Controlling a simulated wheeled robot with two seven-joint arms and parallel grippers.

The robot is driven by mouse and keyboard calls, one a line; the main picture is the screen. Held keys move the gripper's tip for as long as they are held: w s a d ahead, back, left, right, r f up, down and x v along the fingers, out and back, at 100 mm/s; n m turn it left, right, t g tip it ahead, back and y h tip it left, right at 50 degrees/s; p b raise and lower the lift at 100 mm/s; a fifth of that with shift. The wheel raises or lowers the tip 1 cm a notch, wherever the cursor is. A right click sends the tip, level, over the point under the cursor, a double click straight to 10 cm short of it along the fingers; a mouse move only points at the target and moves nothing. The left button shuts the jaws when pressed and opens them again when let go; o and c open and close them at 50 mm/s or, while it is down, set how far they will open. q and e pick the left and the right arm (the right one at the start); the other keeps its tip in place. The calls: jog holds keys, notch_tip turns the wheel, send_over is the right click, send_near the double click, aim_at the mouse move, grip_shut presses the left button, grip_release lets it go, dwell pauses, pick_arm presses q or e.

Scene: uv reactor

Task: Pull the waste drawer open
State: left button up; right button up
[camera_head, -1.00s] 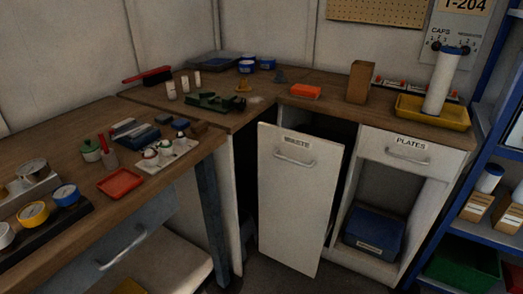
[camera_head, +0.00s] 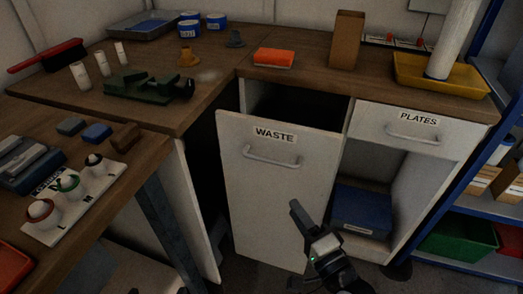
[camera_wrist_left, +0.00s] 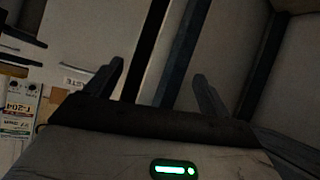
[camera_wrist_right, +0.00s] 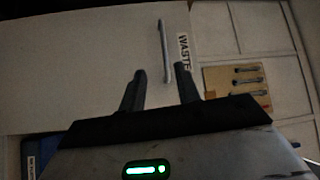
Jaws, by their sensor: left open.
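The white waste drawer (camera_head: 265,205) has a front labelled WASTE and a bar handle (camera_head: 271,160). Its front stands out from the cabinet, with a dark opening (camera_head: 295,103) behind it. My right gripper (camera_head: 312,225) is in front of the drawer's lower right part, below the handle. In the right wrist view its fingers (camera_wrist_right: 163,85) are apart and empty, with the handle (camera_wrist_right: 166,52) beyond them, roughly between the tips. My left gripper (camera_wrist_left: 160,78) has its fingers spread with nothing between them. In the head view only small dark tips show at the lower left edge.
The PLATES drawer (camera_head: 410,132) is shut at right, above an open shelf with a blue bin (camera_head: 362,211). The left bench (camera_head: 90,190) has a blue-grey leg (camera_head: 170,225) near the drawer's left side. A blue rack (camera_head: 490,262) stands at far right.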

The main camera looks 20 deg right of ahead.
aim_at(267, 159)
jog(key=shift+m+h, duration=0.3)
jog(key=shift+m, duration=0.1)
jog(key=x, duration=1)
jog(key=r+x, duration=0.1)
jog(key=x, duration=0.5)
jog(key=shift+d, duration=0.3)
grip_shut()
